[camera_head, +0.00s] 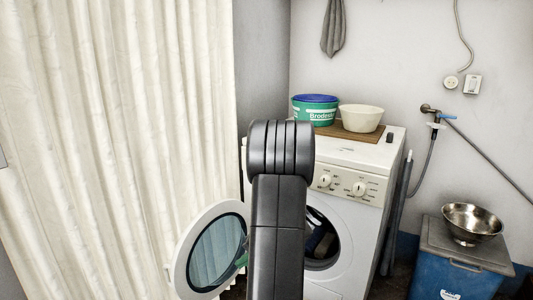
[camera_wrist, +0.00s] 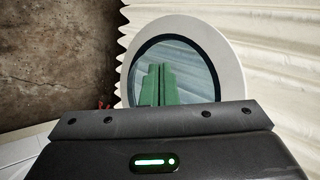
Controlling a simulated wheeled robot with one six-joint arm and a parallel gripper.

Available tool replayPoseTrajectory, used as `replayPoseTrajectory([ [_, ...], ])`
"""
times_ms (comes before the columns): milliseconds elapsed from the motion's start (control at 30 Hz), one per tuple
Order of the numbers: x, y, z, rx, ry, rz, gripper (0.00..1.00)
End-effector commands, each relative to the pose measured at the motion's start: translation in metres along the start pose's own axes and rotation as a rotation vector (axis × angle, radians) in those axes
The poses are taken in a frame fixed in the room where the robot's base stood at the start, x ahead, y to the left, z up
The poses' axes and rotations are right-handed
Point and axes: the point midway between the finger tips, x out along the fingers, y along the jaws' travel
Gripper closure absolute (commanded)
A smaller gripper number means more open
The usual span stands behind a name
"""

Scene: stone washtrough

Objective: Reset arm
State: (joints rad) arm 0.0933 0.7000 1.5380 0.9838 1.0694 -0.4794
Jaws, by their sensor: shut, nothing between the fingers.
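My gripper (camera_wrist: 160,70) shows its two green fingers in the wrist view, side by side and shut, with nothing between them. They point toward the round glass door (camera_wrist: 205,75) of the washing machine. In the head view my dark arm stands upright in the middle, and my gripper is mostly hidden behind it. The white washing machine (camera_head: 348,155) stands behind the arm. Its door (camera_head: 183,262) is swung open to the left. I cannot tell whether my fingers touch the door.
Dark laundry (camera_head: 318,240) shows in the drum opening, partly behind my arm. A green tub (camera_head: 314,113) and a cream bowl (camera_head: 360,118) stand on the machine. A cream curtain (camera_head: 110,140) hangs left. A metal bowl (camera_head: 472,220) sits on a blue bin (camera_head: 452,275) at right.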

Motion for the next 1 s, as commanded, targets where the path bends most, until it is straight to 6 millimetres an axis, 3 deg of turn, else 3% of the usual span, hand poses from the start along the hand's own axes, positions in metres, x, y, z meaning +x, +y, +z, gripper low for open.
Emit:
replayPoseTrajectory([
  [300,-0.064,0.005,-0.001,0.002,0.004,0.0,1.0],
  [500,-0.093,0.006,0.0,0.001,0.002,0.0,1.0],
  [700,-0.106,0.007,0.0,0.001,0.001,0.0,1.0],
  [1000,-0.107,0.007,0.0,0.001,0.0,0.0,1.0],
])
